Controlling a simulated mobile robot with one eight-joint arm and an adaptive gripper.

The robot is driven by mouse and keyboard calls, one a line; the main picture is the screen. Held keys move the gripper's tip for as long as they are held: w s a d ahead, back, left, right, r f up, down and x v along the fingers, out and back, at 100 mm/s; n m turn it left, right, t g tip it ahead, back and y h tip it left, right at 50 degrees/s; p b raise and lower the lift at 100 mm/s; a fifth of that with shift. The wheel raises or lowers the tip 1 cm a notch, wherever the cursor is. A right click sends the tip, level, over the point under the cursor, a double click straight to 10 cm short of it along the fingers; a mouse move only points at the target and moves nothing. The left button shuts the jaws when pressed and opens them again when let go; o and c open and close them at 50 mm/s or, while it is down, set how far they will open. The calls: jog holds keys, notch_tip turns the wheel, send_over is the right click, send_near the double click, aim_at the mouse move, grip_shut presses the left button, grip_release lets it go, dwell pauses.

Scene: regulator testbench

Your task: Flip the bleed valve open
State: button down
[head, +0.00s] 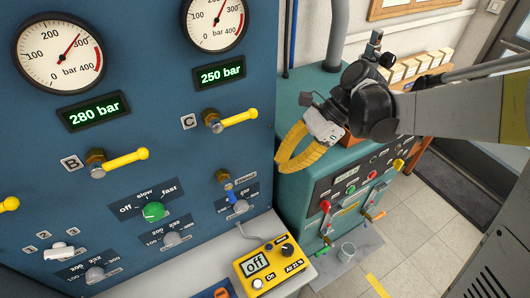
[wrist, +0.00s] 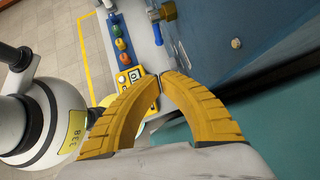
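The bleed valve shows in the head view as a small blue lever (head: 229,192) hanging down below a brass fitting (head: 222,175), low on the right of the blue panel. In the wrist view the same blue lever (wrist: 157,35) and brass fitting (wrist: 167,11) are at the top, beyond my fingertips. My gripper (head: 279,165) is right of the panel's edge, apart from the lever. In the wrist view its yellow fingers (wrist: 160,77) meet at the tips, with nothing between them.
The blue panel (head: 130,210) carries gauges and yellow-handled valves B (head: 122,160) and C (head: 236,119). A green machine (head: 318,175) is behind my gripper. A white tank (wrist: 55,120) is at left in the wrist view.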

aim_at(230, 193)
jog(key=a+r+b+x, duration=0.1)
jog(key=x, duration=0.5)
jog(key=s+a+r+b+x, duration=0.1)
jog(key=b+x, duration=0.1)
jog(key=x, duration=0.4)
jog(key=shift+f, duration=0.1)
jog(key=shift+s+a+f, duration=0.2)
jog(key=shift+s+a, duration=0.15)
jog(key=shift+a, duration=0.3)
